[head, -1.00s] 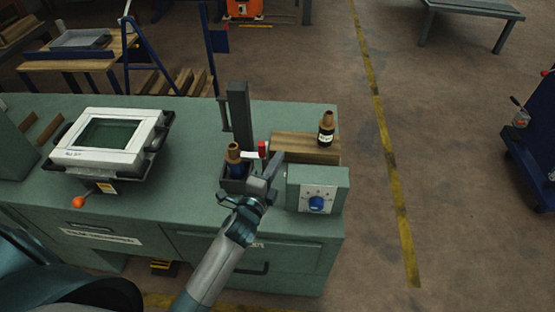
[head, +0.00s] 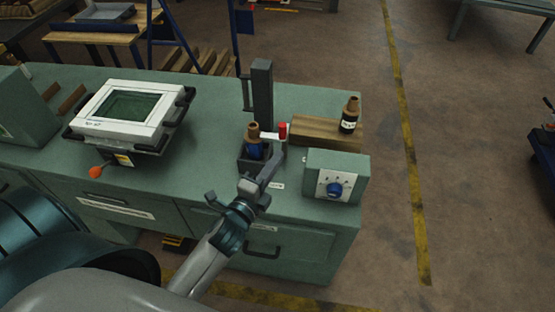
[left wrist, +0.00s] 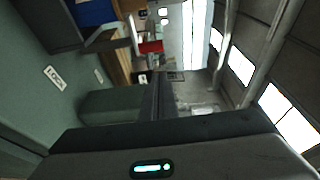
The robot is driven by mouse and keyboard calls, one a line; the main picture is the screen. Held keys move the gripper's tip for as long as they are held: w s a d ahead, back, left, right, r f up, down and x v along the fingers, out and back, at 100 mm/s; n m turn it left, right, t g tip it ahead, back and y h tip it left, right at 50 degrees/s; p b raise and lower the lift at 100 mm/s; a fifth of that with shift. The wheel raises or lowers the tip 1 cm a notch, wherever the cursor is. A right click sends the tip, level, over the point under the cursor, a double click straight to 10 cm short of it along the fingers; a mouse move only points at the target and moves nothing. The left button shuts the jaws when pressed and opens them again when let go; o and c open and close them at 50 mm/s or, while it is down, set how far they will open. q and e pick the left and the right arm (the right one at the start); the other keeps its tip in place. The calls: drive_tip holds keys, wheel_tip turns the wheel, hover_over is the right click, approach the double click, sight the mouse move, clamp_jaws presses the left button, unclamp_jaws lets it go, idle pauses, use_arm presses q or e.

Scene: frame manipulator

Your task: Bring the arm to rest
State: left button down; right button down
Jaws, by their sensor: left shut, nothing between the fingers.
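My left gripper (head: 268,172) is shut and empty, in front of the dark bottle holder (head: 246,162) on the green bench. Its dark body fills the bottom of the left wrist view. My left forearm (head: 208,258) reaches in from the lower left, in front of the bench drawers. My right gripper is not in view.
A control box with a blue knob (head: 352,168) sits right of my gripper. A dark post (head: 262,95) rises behind the holder, beside a red-tipped part (head: 282,131). A dark bottle (head: 350,116) stands by a wooden block (head: 318,132). A white-framed screen unit (head: 125,108) is at left.

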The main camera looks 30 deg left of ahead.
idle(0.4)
use_arm(q)
drive_tip(key=s+d+f+n+g, duration=0.1)
drive_tip(key=s+f+n+g, duration=0.4)
drive_tip(key=s, duration=0.4)
drive_tip(key=s+f+n+g, duration=0.4)
drive_tip(key=s+n, duration=0.2)
drive_tip(key=s, duration=0.2)
drive_tip(key=s+d+f+n+g, duration=0.1)
drive_tip(key=s+f+n+g, duration=0.4)
drive_tip(key=s, duration=0.4)
wheel_tip(320, 180, down, 29)
drive_tip(key=s+g, duration=0.2)
drive_tip(key=s+a+f, duration=0.3)
drive_tip(key=s+f, duration=1.3)
drive_tip(key=s, duration=0.1)
drive_tip(key=shift+s+f+g, duration=0.25)
drive_tip(key=shift+s+g, duration=0.05)
drive_tip(key=shift+g, duration=0.1)
